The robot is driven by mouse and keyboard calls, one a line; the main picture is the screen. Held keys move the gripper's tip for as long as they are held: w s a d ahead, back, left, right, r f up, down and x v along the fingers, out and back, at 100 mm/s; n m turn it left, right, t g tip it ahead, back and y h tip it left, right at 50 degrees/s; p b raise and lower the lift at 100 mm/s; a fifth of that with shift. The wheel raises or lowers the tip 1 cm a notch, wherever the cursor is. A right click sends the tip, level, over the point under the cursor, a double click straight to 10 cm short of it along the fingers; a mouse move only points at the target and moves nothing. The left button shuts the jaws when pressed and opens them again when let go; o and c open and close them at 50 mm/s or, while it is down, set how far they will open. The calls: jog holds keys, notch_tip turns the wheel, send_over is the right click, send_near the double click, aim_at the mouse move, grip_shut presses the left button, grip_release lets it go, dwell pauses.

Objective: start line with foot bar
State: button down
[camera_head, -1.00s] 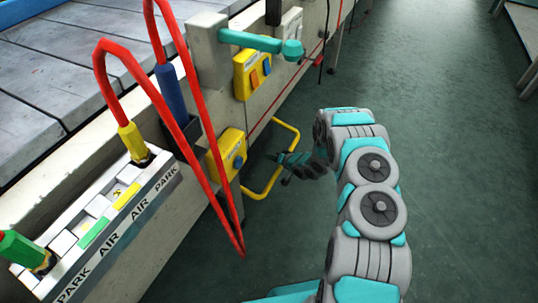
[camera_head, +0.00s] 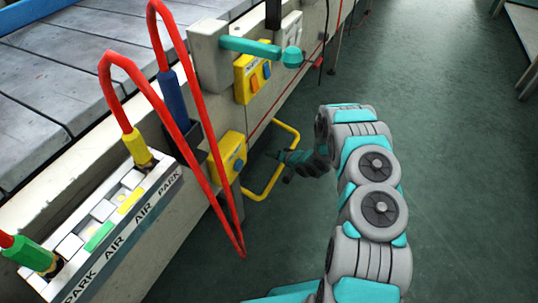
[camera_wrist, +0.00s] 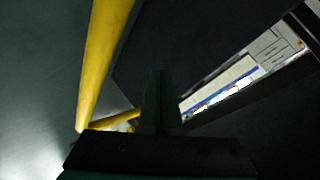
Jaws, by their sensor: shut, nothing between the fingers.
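The yellow foot bar (camera_head: 280,178) is a bent tube low on the side of the line, near the floor. In the wrist view the bar (camera_wrist: 103,45) runs down the left side, close to the fingers. My gripper (camera_head: 281,155) is shut and empty; its tip is inside the loop of the bar in the head view. The wrist view shows the shut fingers (camera_wrist: 161,95) at the centre, with the bar's bend to their left. I cannot tell whether they touch the bar.
A yellow box with a blue button (camera_head: 232,154) and one with two buttons (camera_head: 252,78) sit on the line's side. A teal lever (camera_head: 262,47) sticks out above. Red hoses (camera_head: 187,127) hang in loops near a PARK/AIR manifold (camera_head: 112,225).

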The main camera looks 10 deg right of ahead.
jog(key=shift+s+d+r+p, duration=0.15)
jog(key=shift+r+p, duration=0.15)
jog(key=shift+r, duration=0.25)
jog(key=shift+s+d+r+p, duration=0.1)
jog(key=shift+r+p, duration=0.15)
jog(key=shift+r, duration=0.3)
jog(key=r+p, duration=0.2)
jog(key=r, duration=0.1)
jog(key=d+r, duration=0.1)
jog(key=shift+s+r+p, duration=0.35)
jog(key=shift+r+p, duration=0.05)
